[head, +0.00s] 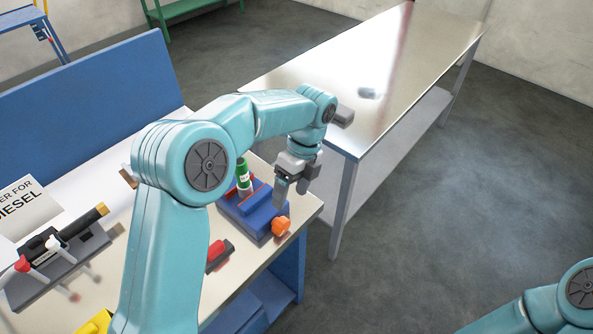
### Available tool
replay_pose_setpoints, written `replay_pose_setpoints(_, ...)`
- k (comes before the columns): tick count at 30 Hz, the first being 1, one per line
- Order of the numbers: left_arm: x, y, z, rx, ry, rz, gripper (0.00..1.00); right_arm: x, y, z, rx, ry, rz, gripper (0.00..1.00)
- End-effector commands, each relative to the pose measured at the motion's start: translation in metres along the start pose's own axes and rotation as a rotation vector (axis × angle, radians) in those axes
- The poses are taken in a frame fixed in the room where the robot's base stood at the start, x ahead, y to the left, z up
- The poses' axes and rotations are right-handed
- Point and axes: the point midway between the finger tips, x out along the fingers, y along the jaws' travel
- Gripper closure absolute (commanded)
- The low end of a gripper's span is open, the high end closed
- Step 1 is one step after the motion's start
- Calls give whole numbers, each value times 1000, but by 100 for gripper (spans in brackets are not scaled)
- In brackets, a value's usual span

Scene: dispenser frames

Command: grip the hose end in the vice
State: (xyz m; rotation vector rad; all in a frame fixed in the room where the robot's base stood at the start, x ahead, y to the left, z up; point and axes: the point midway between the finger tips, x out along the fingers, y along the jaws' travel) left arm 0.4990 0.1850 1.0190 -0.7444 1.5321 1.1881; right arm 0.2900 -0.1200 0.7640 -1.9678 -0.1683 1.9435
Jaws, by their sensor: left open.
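A blue vice (250,222) with an orange knob (281,226) at its front sits at the right end of the workbench. A green cylinder with a white band (243,174) stands upright at the vice's jaws; it may be the hose end, and I cannot tell if the jaws touch it. My left gripper (291,193) is open and points down just above and right of the vice, near the orange knob. No object shows between its fingers. My right gripper is out of view; only part of my right arm shows at the lower right.
A red and black piece (219,255) lies on the bench left of the vice. A grey holder (62,268) with black and red-tipped items stands at the left, by a "DIESEL" sign (27,205). A mostly bare metal table (385,65) stands behind, with floor space to the right.

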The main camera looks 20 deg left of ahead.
Motion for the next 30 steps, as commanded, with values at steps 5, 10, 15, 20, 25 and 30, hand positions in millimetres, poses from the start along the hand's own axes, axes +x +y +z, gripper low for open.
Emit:
replay_pose_setpoints(5,-40,0,0,0,-1,-3,25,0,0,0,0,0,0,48)
replay_pose_setpoints(10,-60,0,0,1,-1,0,25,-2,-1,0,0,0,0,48)
replay_pose_setpoints(15,-65,0,0,1,0,1,25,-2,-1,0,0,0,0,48)
replay_pose_setpoints(20,-65,0,0,1,0,1,25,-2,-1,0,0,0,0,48)
replay_pose_setpoints(25,-61,-8,-1,3,-1,-33,25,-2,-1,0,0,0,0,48)
replay_pose_setpoints(30,-44,0,-7,27,8,-136,25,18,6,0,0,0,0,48)
